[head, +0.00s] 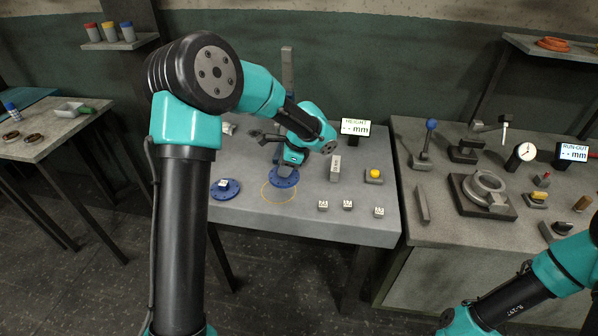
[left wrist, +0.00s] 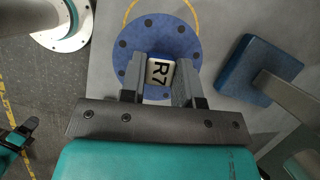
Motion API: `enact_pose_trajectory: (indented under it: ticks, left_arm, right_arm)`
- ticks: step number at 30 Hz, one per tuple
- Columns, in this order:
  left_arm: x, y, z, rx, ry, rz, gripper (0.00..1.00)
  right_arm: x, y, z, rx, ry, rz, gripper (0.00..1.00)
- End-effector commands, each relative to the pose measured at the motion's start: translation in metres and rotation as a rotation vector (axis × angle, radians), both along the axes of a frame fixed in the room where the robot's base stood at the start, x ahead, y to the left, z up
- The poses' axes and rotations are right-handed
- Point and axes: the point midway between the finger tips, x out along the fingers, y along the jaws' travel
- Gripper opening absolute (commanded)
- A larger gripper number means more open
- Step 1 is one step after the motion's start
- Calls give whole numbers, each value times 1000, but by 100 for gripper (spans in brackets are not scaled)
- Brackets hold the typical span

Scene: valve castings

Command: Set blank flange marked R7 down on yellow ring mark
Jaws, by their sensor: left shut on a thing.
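The blue blank flange (head: 284,180) has bolt holes around its rim and a white tag marked R7 (left wrist: 160,72). My left gripper (left wrist: 157,82) is shut on the tag block at its middle. The yellow ring mark (head: 264,198) lies on the grey table; in the head view the flange overlaps its back part. In the left wrist view the ring's arc (left wrist: 165,2) shows past the flange's upper edge, so the two are off-centre. I cannot tell whether the flange touches the table. A small dark gripper-like part (left wrist: 25,130), perhaps my right gripper, shows at lower left there.
A second blue flange (head: 230,194) with a white label lies left of the ring. Small marked blocks (head: 347,204), a grey block (head: 334,170) and a yellow button (head: 375,174) stand to the right. A post on a blue base (left wrist: 262,70) stands close behind.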

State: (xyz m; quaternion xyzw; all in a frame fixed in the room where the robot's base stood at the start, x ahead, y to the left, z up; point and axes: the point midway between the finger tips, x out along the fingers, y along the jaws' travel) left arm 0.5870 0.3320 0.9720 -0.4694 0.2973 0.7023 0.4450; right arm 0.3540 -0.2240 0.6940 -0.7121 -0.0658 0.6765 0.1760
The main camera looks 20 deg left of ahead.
Motion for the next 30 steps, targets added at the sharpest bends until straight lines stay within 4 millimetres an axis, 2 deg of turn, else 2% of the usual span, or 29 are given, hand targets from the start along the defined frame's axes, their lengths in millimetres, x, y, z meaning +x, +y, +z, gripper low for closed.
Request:
enact_pose_trajectory:
  ticks: [3,9,22,30]
  left_arm:
    - [-3,12,3,1,-1,-96,0]
    - [-4,21,5,1,-2,-181,0]
    - [-4,22,5,3,-1,-190,0]
    - [-4,22,-4,2,0,-188,0]
  right_arm:
    - [0,0,0,0,0,0,43]
    - [0,0,0,0,0,0,43]
    - [0,0,0,0,0,0,43]
    - [0,0,0,0,0,0,43]
